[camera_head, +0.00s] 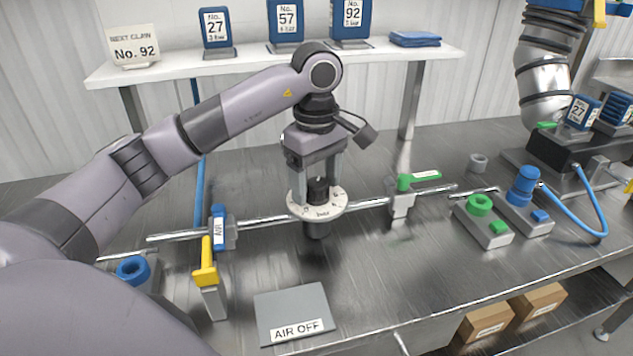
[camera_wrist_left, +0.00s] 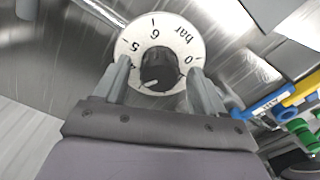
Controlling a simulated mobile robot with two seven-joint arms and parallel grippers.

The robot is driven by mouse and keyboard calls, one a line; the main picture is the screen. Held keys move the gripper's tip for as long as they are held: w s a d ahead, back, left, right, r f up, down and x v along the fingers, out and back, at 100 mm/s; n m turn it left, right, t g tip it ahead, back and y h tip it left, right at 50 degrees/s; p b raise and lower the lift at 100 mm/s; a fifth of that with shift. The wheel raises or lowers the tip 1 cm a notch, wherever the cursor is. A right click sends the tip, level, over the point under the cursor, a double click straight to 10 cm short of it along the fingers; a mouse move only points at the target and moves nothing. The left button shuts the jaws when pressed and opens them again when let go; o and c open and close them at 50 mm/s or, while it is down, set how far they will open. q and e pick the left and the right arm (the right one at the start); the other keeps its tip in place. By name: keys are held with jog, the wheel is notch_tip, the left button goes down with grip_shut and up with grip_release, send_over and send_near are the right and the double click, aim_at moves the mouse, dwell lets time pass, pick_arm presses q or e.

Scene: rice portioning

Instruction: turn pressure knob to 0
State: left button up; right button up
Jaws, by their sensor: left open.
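The black pressure knob (camera_head: 318,190) stands in the middle of a white round dial (camera_head: 303,210) on the pipe, marked "bar". In the left wrist view, the knob (camera_wrist_left: 160,68) has a white mark at its lower left side. The dial's 0 (camera_wrist_left: 188,60) is on the right, with 4, 5 and 6 on the left and top. The lower part of the scale is hidden by my fingers and the knob. My left gripper (camera_head: 317,187) points down over the dial, open, with one finger on each side of the knob. Whether the fingers touch it, I cannot tell.
An "AIR OFF" plate (camera_head: 292,308) lies in front. Green (camera_head: 480,204) and blue (camera_head: 524,180) fittings stand further right. The front bench middle is clear.

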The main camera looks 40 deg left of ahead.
pick_arm(q)
jog(key=shift+f, duration=0.3)
jog(key=c, duration=1)
jog(key=shift+c, duration=0.2)
